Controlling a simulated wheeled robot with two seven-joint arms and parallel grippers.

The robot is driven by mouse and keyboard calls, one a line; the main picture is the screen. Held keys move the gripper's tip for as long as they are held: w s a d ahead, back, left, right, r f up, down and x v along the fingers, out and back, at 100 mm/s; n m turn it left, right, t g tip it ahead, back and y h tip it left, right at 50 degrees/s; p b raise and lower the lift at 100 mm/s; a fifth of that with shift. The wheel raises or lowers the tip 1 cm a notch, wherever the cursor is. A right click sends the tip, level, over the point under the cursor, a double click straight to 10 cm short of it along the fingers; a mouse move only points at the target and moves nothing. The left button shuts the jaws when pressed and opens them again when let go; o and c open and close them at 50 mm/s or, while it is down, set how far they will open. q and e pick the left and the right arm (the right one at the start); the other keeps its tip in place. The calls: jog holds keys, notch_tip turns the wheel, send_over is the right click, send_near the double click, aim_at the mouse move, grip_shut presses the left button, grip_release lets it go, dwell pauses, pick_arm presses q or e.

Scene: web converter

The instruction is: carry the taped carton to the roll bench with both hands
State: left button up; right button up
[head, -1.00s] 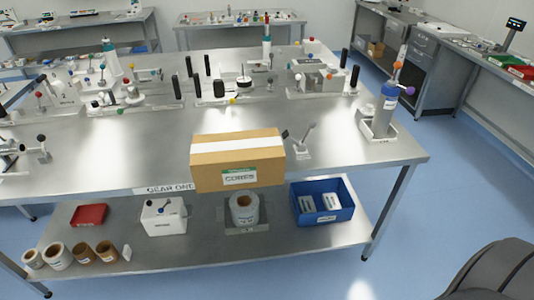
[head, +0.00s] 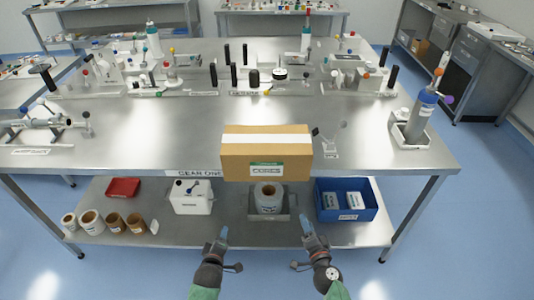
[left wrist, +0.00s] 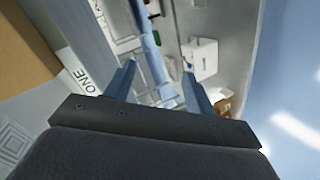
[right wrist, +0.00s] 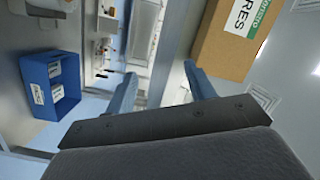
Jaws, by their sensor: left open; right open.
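The taped carton (head: 266,165) is a brown box with white tape across its top and a green and white label on its front. It sits at the front edge of the steel bench in the head view. It shows in part in the left wrist view (left wrist: 22,50) and in the right wrist view (right wrist: 225,45). My left gripper (head: 223,232) is open and empty, in front of the bench, below and left of the carton. My right gripper (head: 305,222) is open and empty, below and right of it. Neither touches the carton. I cannot tell which bench is the roll bench.
The bench top (head: 130,135) is clear left of the carton; fixtures line its back. A blue bottle stand (head: 418,125) is at the right. The lower shelf (head: 240,232) holds rolls, a white box (head: 190,197), a grey roll (head: 268,197) and a blue bin (head: 346,201). Blue floor is free at both sides.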

pick_arm(q)
notch_tip(320, 180, up, 10)
jog(key=w+f+n+t, duration=0.1)
jog(key=w+n+t, duration=0.1)
jog(key=n, duration=0.1)
pick_arm(e)
notch_tip(320, 180, up, 7)
jog(key=w+d+m+t+h, duration=0.1)
jog(key=w+d+m+h, duration=0.1)
jog(key=m, duration=0.2)
pick_arm(q)
jog(key=n+t+p, duration=0.1)
jog(key=n+t, duration=0.2)
send_near(222, 164)
notch_tip(222, 164, down, 3)
jog(key=a, duration=0.3)
pick_arm(e)
jog(key=m+h, duration=0.2)
jog(key=m, duration=0.2)
send_near(311, 164)
jog(key=d+f, duration=0.3)
pick_arm(q)
jog(key=shift+s+f, duration=0.1)
jog(key=shift+s, duration=0.1)
pick_arm(e)
jog(key=shift+s+d+f, duration=0.1)
jog(key=shift+s+d, duration=0.05)
jog(key=shift+s, duration=0.05)
